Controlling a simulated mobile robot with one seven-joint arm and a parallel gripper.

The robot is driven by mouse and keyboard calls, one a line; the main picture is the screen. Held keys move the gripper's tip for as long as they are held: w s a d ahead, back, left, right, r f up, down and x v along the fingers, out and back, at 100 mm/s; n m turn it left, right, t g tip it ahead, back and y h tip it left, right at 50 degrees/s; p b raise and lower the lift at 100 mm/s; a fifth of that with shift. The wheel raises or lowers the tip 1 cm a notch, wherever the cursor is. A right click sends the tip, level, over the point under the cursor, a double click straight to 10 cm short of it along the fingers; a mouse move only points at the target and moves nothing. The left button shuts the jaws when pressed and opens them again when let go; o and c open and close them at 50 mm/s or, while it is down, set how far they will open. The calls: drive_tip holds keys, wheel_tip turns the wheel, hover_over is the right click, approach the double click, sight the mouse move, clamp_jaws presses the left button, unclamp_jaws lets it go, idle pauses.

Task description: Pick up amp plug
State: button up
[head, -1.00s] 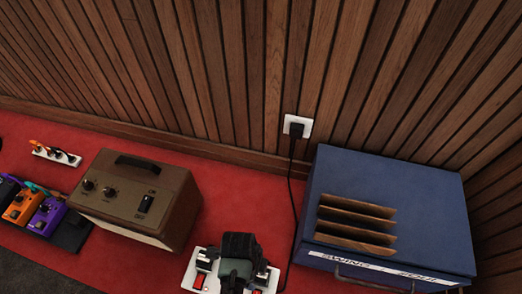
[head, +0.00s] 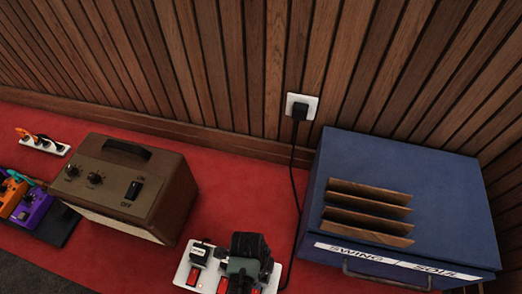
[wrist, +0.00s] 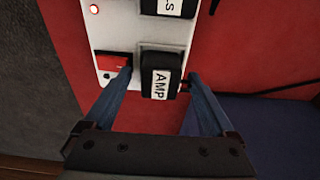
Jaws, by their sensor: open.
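The amp plug (wrist: 161,83) is a black plug with a white "AMP" label, seated in a white power strip (wrist: 108,45) in the wrist view. My open gripper (wrist: 160,76) has one finger on each side of this plug. The left fingertip is beside the strip's red switch (wrist: 111,61) and the right one is close to the plug's side. I cannot tell whether either touches the plug. In the head view, my dark arm end (head: 248,250) covers part of the strip (head: 184,271) and hides the amp plug.
Another labelled plug (wrist: 168,7) sits close by on the strip. A brown amplifier (head: 125,185) stands left and a blue box (head: 400,170) with upright dividers stands right. A black cable (head: 291,170) runs from a wall outlet (head: 301,106). Red carpet (head: 235,195) lies between.

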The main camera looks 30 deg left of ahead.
drive_tip(key=c, duration=1.1)
drive_tip(key=shift+r, duration=0.15)
drive_tip(key=shift+c, duration=0.2)
